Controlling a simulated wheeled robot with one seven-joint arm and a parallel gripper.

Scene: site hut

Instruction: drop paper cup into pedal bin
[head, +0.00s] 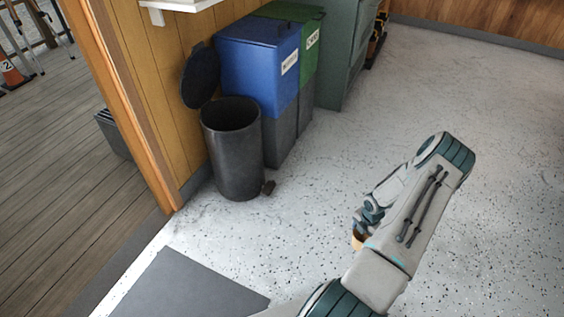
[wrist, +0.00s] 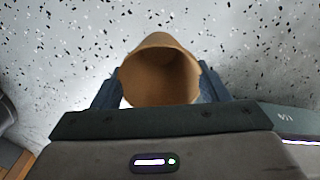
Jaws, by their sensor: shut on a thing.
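The paper cup (wrist: 160,78) is brown and empty inside, seen from its open rim in the wrist view. My gripper (wrist: 160,90) is shut on it, with one dark finger on each side. In the head view a small part of the cup (head: 358,241) shows below my gripper (head: 362,228), mostly hidden by my arm. The pedal bin (head: 233,160) is a dark round bin to the left, with its lid (head: 200,75) tilted up and its mouth open. A small pedal shows at its lower right. The cup is apart from the bin, to its right and nearer.
A blue-lidded bin (head: 255,70) and a green-lidded bin (head: 309,45) stand behind the pedal bin, by a green cabinet (head: 345,50). A wooden door frame (head: 125,100) is at left. A dark mat (head: 190,288) lies in front. The speckled floor at right is clear.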

